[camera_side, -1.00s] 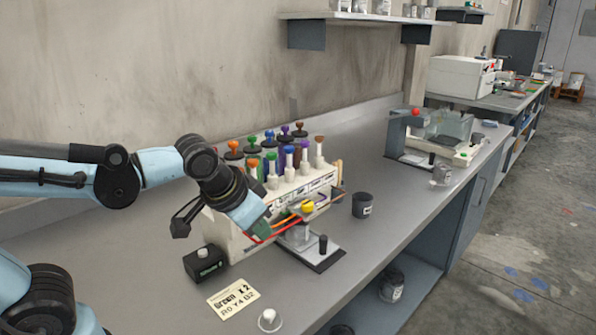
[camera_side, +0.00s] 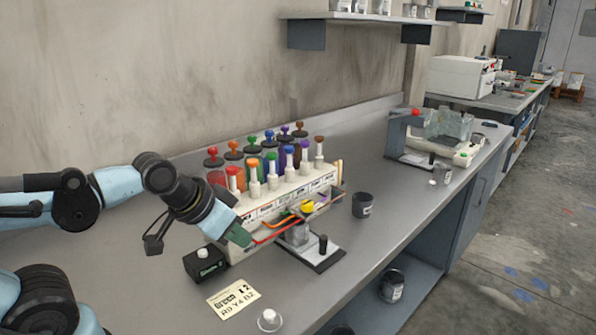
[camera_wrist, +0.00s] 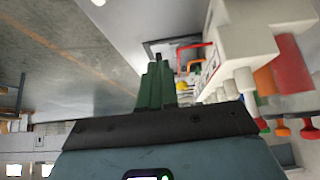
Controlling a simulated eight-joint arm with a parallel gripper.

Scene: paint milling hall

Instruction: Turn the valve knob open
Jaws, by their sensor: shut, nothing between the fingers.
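The paint dispenser (camera_side: 290,190) is a pale box with several coloured plungers standing in it. Thin red and orange arms (camera_side: 273,231) stick out of its front, with a round yellow knob (camera_side: 307,206) above the small grey stand. I cannot tell for certain which part is the valve knob. My gripper (camera_side: 240,238), with green fingers, is shut and empty at the dispenser's left front corner, near the red arm's end and left of the yellow knob. In the wrist view the green fingers (camera_wrist: 158,84) are together, with the yellow knob (camera_wrist: 182,86) beyond them, partly hidden.
A small black box with a white button (camera_side: 204,262) stands left of the dispenser. A printed card (camera_side: 234,299) and a small white-topped item (camera_side: 269,320) lie in front. A dark can (camera_side: 362,205) stands to the right. The bench front (camera_side: 310,285) has free room.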

